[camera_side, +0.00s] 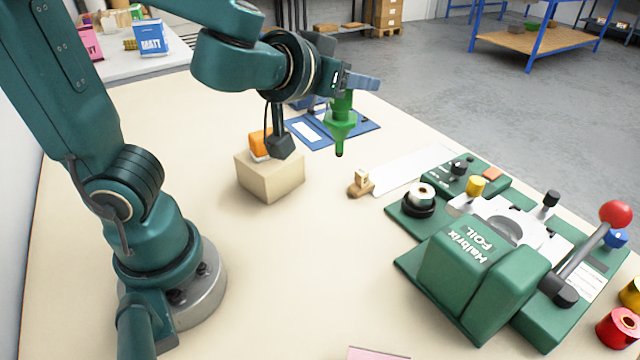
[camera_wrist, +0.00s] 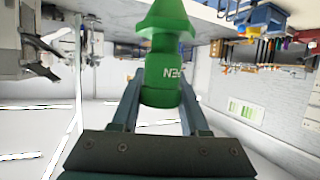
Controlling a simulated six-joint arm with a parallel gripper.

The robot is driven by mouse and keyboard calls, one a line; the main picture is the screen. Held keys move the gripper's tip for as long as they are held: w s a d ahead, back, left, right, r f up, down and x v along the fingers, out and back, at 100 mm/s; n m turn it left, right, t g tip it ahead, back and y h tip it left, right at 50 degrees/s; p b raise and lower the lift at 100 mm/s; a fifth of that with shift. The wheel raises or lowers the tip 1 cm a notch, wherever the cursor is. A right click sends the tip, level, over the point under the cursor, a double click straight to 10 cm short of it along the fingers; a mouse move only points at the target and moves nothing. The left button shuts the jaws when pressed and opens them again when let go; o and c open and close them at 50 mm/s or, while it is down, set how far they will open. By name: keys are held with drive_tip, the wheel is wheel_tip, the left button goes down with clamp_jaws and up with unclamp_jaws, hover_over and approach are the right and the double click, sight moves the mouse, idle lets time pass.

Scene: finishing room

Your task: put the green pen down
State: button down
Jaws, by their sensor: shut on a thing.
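The green pen (camera_side: 341,118) hangs upright in the side view, its narrow dark tip pointing down above the table. My gripper (camera_side: 346,84) is shut on its upper part. The wrist view also shows the pen (camera_wrist: 163,55), with white lettering on its body, between the two fingers of my gripper (camera_wrist: 162,95). The tip appears clear of the tabletop (camera_side: 310,250). A small notched wooden block (camera_side: 361,184) stands on the table to the lower right of the pen.
A tan box (camera_side: 270,180) with an orange item (camera_side: 259,145) on it stands left of the pen. A blue board (camera_side: 366,126) lies behind, and a white strip (camera_side: 412,170) lies to the right. A green foil machine (camera_side: 480,270) fills the right. The front middle of the table is clear.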

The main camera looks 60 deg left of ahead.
drive_tip(key=s+a+n+g+y, duration=0.35)
drive_tip(key=a+n+g, duration=0.2)
drive_tip(key=a, duration=0.55)
drive_tip(key=s+a+n+g+y, duration=0.2)
drive_tip(key=a+n+g+y, duration=0.35)
drive_tip(key=a, duration=0.65)
drive_tip(key=s+a+f+n+g+h, duration=0.25)
drive_tip(key=s+a+n+g, duration=0.8)
drive_tip(key=s, duration=0.65)
drive_tip(key=w+a+f+t, duration=0.1)
drive_tip(key=w+a+f, duration=0.1)
drive_tip(key=w+f, duration=0.9)
drive_tip(key=shift+w+f+m, duration=0.25)
drive_tip(key=shift+w+m, duration=0.15)
drive_tip(key=shift+m, duration=0.05)
drive_tip(key=shift+f, duration=0.1)
drive_tip(key=shift+c, duration=2.1)
unclamp_jaws()
drive_tip(key=shift+t, duration=0.25)
